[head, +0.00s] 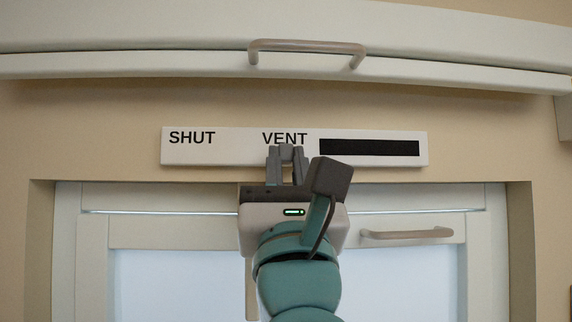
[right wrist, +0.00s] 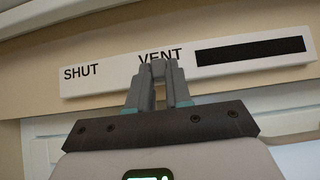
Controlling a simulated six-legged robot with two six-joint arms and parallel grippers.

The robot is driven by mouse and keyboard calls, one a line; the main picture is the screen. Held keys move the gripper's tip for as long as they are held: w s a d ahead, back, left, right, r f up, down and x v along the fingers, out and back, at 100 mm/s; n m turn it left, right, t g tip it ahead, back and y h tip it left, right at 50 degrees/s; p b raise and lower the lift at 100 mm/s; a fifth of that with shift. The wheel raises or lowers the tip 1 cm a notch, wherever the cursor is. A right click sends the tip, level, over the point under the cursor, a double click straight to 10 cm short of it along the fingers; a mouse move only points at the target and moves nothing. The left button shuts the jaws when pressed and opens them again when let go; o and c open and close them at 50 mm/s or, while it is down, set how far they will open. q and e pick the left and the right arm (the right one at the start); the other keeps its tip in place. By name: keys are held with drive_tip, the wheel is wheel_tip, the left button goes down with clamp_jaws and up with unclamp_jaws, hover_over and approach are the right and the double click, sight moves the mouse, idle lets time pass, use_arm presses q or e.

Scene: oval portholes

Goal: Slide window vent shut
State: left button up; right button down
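The window vent (head: 240,149) is a long white plate on the beige wall above the window, marked SHUT at left and VENT near the middle. A black slot (head: 370,148) shows uncovered at its right. In the right wrist view the plate (right wrist: 110,77) and its dark slot (right wrist: 250,51) also show. My right gripper (head: 286,153) is in front of the plate, just below and over the word VENT. Its grey fingers (right wrist: 160,75) are close together with a narrow gap. My left gripper is out of view.
A white overhead panel with a bar handle (head: 307,48) spans the top. Below the vent is a white-framed window (head: 170,232) with a handle (head: 407,234) at right. Bare wall lies on both sides of the vent.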

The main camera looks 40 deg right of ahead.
drive_tip(key=w+a, duration=0.2)
drive_tip(key=a, duration=0.1)
drive_tip(key=w+a+b, duration=0.1)
drive_tip(key=w+a, duration=0.1)
drive_tip(key=a, duration=0.1)
drive_tip(key=w+a, duration=0.2)
drive_tip(key=a, duration=0.1)
drive_tip(key=shift+a, duration=0.4)
drive_tip(key=shift+w+a+r, duration=0.1)
drive_tip(key=shift+a, duration=0.1)
drive_tip(key=c, duration=1.2)
unclamp_jaws()
drive_tip(key=shift+a, duration=0.1)
drive_tip(key=shift+o, duration=0.8)
drive_tip(key=shift+w+a, duration=0.15)
drive_tip(key=shift+w, duration=0.1)
drive_tip(key=shift+s+b, duration=0.15)
drive_tip(key=shift+b, duration=0.2)
drive_tip(key=b+v, duration=0.9)
drive_tip(key=v, duration=0.7)
